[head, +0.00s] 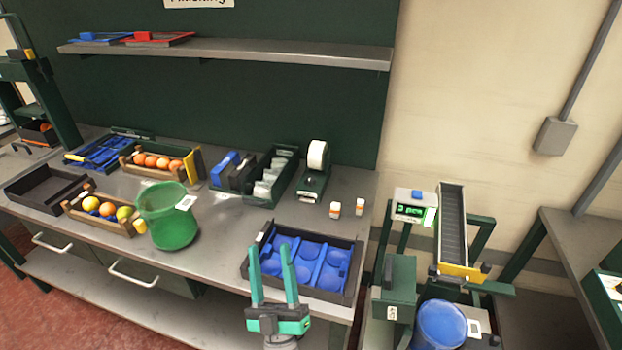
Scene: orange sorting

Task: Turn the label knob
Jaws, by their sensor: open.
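A label dispenser (313,182) with a white roll (318,154) stands at the back right of the bench. I cannot make out a knob on it. A machine display (410,211) with green lit characters and a blue top piece (417,195) stands right of the bench. No knob is clear there either. My gripper (270,249) is at the lower middle, its two green fingers apart and pointing up the picture. Nothing is between them. They overlap the front left of a blue divided tray (320,250) in the picture, apart from the dispenser and the display.
Two small boxes (335,210) stand near the dispenser. A chute (452,225) and blue bucket (438,325) are at right.

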